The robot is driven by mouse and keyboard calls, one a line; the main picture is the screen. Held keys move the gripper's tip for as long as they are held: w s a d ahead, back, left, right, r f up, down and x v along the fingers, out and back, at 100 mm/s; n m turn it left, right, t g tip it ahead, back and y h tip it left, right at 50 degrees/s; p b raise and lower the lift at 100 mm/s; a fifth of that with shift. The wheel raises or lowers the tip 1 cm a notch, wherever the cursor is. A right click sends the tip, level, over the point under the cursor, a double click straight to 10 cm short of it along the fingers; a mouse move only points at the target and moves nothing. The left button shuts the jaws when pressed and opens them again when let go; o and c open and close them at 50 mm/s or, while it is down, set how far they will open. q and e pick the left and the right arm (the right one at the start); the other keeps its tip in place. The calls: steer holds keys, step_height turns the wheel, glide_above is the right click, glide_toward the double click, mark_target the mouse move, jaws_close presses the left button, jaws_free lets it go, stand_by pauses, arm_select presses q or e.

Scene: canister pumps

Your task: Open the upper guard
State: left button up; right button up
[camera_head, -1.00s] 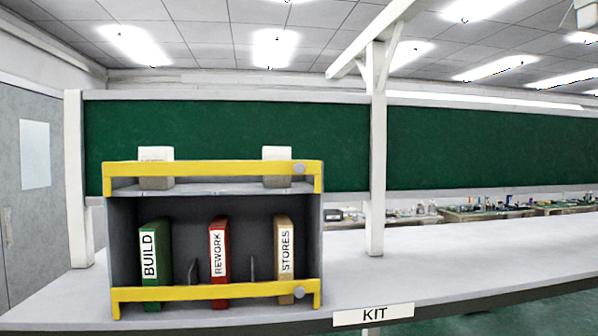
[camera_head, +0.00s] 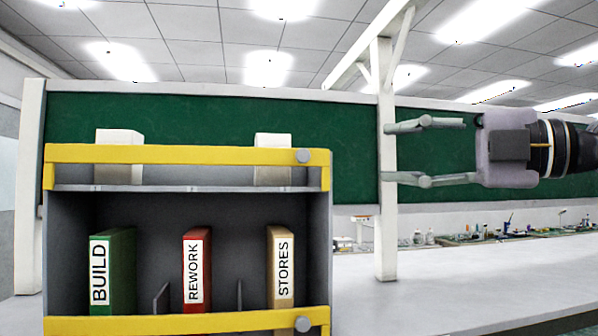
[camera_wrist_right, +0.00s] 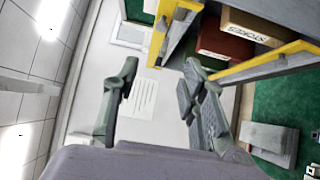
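The upper guard (camera_head: 180,155) is a yellow bar across the top front of a dark grey shelf unit (camera_head: 62,225). A round grey knob (camera_head: 303,156) sits at its right end. The bar is in place across the front. My right gripper (camera_head: 389,152) is open and empty, right of the knob and apart from it, with its fingers pointing left. In the right wrist view the open fingers (camera_wrist_right: 160,75) frame the far wall, with the yellow upper guard (camera_wrist_right: 157,38) seen beyond their tips. My left gripper is not in view.
A lower yellow guard (camera_head: 180,323) with its own knob (camera_head: 303,324) crosses the bottom. Green, red and tan binders stand inside. Two white blocks (camera_head: 119,155) (camera_head: 273,158) show behind the upper guard. A white post (camera_head: 386,230) stands behind the right gripper.

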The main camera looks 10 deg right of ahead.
mark_target(308, 157)
steer(key=shift+m+t+h, duration=0.4)
steer(key=shift+h, duration=0.1)
steer(key=p+x, duration=0.1)
steer(key=x, duration=0.4)
steer(key=p+x, duration=0.2)
steer(key=x, duration=0.3)
steer(key=p+x, duration=0.2)
steer(key=x, duration=0.4)
steer(key=shift+w+d+r, duration=0.2)
steer(key=shift+w+d, duration=0.1)
jaws_close()
